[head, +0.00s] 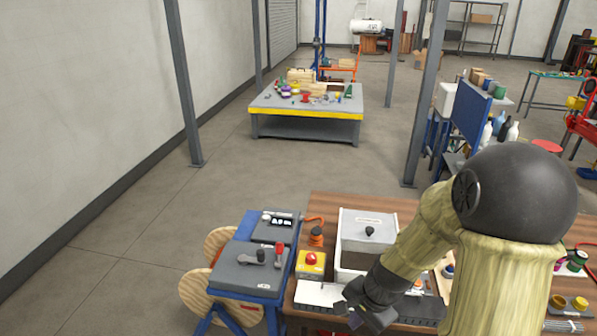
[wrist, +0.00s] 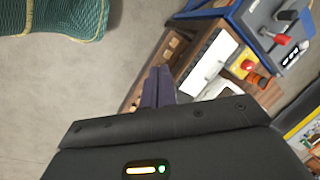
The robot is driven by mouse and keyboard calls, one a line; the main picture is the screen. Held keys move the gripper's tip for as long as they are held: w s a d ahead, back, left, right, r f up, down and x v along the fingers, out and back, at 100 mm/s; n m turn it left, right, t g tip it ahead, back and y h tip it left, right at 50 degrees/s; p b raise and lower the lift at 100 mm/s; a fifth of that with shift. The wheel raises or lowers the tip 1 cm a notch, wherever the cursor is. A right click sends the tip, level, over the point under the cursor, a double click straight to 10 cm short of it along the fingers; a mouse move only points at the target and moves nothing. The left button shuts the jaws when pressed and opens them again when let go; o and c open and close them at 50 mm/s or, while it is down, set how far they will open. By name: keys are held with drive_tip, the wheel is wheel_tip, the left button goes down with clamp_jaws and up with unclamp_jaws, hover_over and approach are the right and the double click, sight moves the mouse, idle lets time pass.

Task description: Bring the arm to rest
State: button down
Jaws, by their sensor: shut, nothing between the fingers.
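My arm reaches down from the right side of the head view over the wooden bench (head: 330,205). My gripper (head: 354,318) is low over the front edge of the bench, beside a white panel (head: 318,294). In the wrist view the two dark fingers of my gripper (wrist: 158,86) lie together with nothing between them. The wrist view is turned and shows the bench and floor past the fingers. I cannot tell how high the fingertips are above the bench.
A white open box (head: 352,270) with a black knob stands left of my forearm. A yellow box with a red button (head: 311,262) is close by. A grey panel with levers (head: 250,268) on a blue stand is left of the bench. Open floor (head: 150,250) lies further left.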

drive_tip(key=s+d+r+n+t+h, duration=0.1)
drive_tip(key=s+d+r+n+h, duration=0.1)
drive_tip(key=s+r+n, duration=0.4)
drive_tip(key=n, duration=0.4)
drive_tip(key=shift+s+d+r+n+b, duration=0.15)
drive_tip(key=shift+s+r+n+b, duration=0.05)
drive_tip(key=shift+n+b, duration=0.1)
idle(0.4)
